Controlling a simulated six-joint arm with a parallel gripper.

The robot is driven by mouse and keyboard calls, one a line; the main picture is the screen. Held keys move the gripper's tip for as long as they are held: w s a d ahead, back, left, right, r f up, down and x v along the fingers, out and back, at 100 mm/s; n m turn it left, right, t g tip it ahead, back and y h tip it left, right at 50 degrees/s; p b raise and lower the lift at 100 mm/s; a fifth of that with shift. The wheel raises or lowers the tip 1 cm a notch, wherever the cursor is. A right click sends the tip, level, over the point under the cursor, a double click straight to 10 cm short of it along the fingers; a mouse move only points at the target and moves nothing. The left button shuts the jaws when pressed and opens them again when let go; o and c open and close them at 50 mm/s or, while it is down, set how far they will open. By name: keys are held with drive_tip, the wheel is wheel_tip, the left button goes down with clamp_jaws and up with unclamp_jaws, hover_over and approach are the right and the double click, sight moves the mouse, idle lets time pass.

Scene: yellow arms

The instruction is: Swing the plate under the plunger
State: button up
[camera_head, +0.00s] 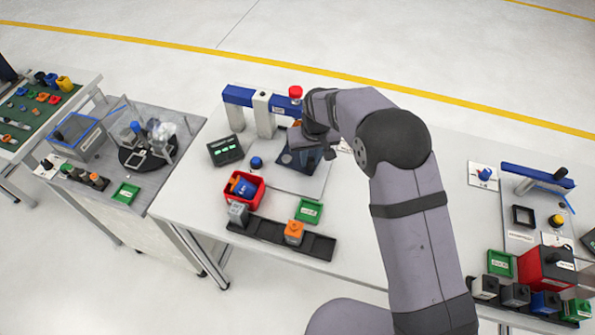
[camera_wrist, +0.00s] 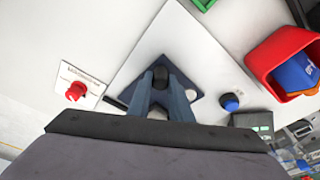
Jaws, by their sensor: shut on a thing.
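The dark blue plate (camera_head: 287,158) lies on the white base panel, in front of the blue beam. In the wrist view the plate (camera_wrist: 186,55) shows its far part, with a black knob (camera_wrist: 160,72) standing on it. My gripper (camera_wrist: 161,82) is shut on this knob, with one finger on each side. In the head view my gripper (camera_head: 305,155) is over the plate and covers part of it. The plunger seems to be the red-topped piece (camera_head: 295,92) at the right end of the beam; its lower part is mostly hidden behind my gripper.
The blue beam (camera_head: 238,96) on white posts stands behind the plate. A blue button (camera_head: 256,162), a red bin (camera_head: 258,197) and a display (camera_head: 225,150) are to the left. A red knob on a card (camera_wrist: 75,91) is beside the panel. A black tray (camera_head: 270,238) lies in front.

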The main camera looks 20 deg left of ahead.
drive_tip(key=shift+w, duration=0.4)
drive_tip(key=shift+w+d+r, duration=0.1)
drive_tip(key=shift+w, duration=0.1)
idle(0.3)
drive_tip(key=o, duration=0.6)
drive_tip(key=shift+w+d, duration=0.1)
drive_tip(key=shift+c, duration=0.2)
wheel_tip(320, 180, up, 7)
drive_tip(key=p, duration=0.5)
drive_tip(key=shift+r, duration=0.2)
